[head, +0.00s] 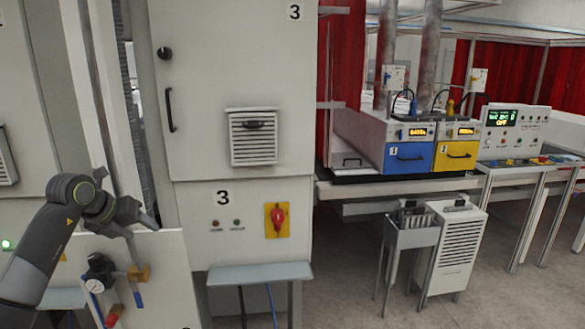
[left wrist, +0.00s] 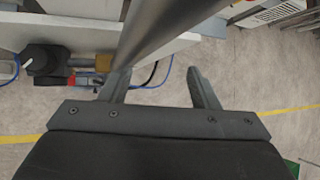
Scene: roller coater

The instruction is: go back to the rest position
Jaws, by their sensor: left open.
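My left gripper (head: 143,229) is at the left of the head view, at the top edge of a low white panel (head: 150,285). It is above a black regulator with a gauge (head: 97,272) and a brass fitting (head: 138,273). In the left wrist view the gripper (left wrist: 160,80) has its two fingers spread apart. A grey bar (left wrist: 175,30) crosses close to the left finger there; I cannot tell whether they touch. My right gripper is not in view.
A tall grey cabinet marked 3 (head: 235,100) with a red switch (head: 278,218) stands right of the arm. A small grey table (head: 260,273) is before it. Blue (head: 408,157) and yellow (head: 456,155) fronted units stand further right. The floor at lower right is clear.

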